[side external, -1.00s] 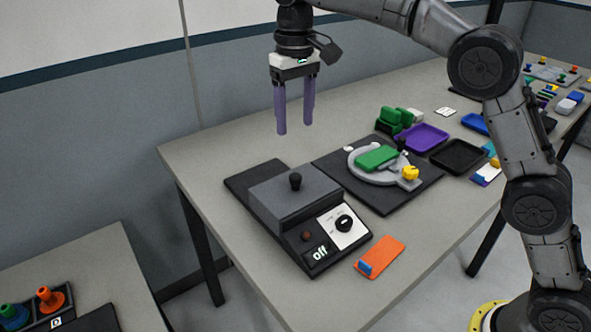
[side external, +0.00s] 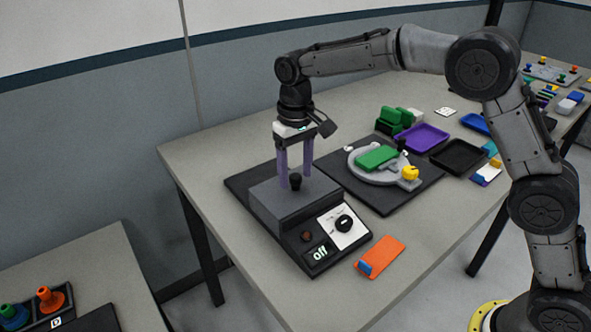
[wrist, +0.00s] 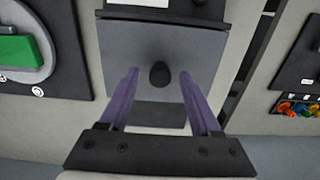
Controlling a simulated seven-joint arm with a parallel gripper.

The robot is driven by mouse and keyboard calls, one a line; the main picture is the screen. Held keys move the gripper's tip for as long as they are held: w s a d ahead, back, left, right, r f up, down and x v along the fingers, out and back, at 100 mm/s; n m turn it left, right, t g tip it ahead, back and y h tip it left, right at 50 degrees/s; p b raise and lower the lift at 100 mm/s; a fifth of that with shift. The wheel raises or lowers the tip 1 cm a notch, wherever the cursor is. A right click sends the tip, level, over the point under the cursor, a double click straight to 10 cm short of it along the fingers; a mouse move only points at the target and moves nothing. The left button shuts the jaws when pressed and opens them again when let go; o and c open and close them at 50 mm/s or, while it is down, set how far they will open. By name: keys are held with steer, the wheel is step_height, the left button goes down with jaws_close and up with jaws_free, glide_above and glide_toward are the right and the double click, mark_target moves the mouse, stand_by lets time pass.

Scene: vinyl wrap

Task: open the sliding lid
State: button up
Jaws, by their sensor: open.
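The sliding lid (side external: 270,200) is a grey slab on a dark box, with a black knob (side external: 295,181) standing up from its top. The box front carries a dial panel (side external: 342,227) and a display reading "off" (side external: 319,253). My gripper (side external: 295,184) is open, with its purple fingers lowered to about the knob's height. In the wrist view the lid (wrist: 185,50) lies below and the knob (wrist: 159,74) shows between the open fingers (wrist: 158,72), apart from both. I cannot tell whether the fingertips touch the lid.
An orange block with a blue end (side external: 380,257) lies in front of the box. To the right, a dark board (side external: 385,206) bears a round grey fixture with a green piece (side external: 376,158). Purple (side external: 423,138) and black (side external: 458,157) trays stand beyond it.

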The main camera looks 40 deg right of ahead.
steer(key=shift+c, duration=0.2)
jaws_close()
steer(key=shift+r, duration=0.1)
stand_by(1.0)
